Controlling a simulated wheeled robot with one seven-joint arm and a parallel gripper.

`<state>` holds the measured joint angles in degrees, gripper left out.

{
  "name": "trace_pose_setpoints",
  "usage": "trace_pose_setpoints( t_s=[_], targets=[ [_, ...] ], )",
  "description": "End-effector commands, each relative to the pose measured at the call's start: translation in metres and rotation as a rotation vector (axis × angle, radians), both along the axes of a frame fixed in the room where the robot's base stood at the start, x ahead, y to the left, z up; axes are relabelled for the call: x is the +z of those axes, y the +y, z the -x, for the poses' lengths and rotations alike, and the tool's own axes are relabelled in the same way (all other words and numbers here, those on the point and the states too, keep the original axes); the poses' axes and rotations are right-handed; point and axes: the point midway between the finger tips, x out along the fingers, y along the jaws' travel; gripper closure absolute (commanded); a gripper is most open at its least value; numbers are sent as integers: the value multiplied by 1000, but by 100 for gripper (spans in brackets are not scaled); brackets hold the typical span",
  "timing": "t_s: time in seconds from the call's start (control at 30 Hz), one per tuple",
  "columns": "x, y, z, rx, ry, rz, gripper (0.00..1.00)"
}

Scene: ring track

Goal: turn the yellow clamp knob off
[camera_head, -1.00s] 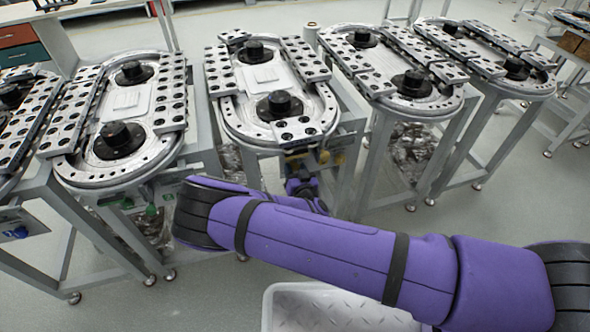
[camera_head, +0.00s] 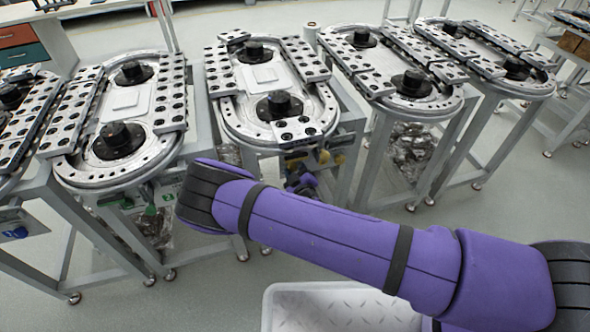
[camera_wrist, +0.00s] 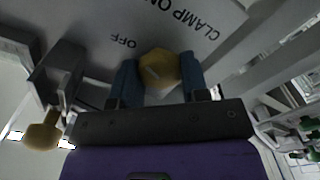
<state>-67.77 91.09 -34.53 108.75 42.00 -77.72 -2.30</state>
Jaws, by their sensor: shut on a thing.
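The yellow clamp knob (camera_wrist: 160,68) sits on a grey panel (camera_wrist: 85,30) in the wrist view, beside the printed words CLAMP ON and OFF, which appear upside down. My gripper (camera_wrist: 158,76) is shut on the knob, with one blue finger on each side of it. The knob's lower part is hidden behind my gripper.
A second yellow part (camera_wrist: 42,130) hangs on a bracket at the left of the wrist view. Ring track stations (camera_head: 120,175) stand on both sides of the middle one (camera_head: 240,128). A white tray (camera_head: 345,300) is below my arm. Grey floor lies between the stands.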

Motion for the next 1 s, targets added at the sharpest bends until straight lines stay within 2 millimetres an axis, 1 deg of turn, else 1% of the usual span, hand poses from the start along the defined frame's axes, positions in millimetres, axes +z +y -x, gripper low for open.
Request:
trace_pose_setpoints(
  t_s=[0.2, 0.5, 0.7, 1.0],
  targets=[
    [0, 0, 1, 0, -49, 177, 82],
    [-1, 0, 1, 1, -98, 348, 82],
    [-1, 0, 1, 1, -114, 404, 82],
    [-1, 0, 1, 1, -120, 426, 82]
  ],
)
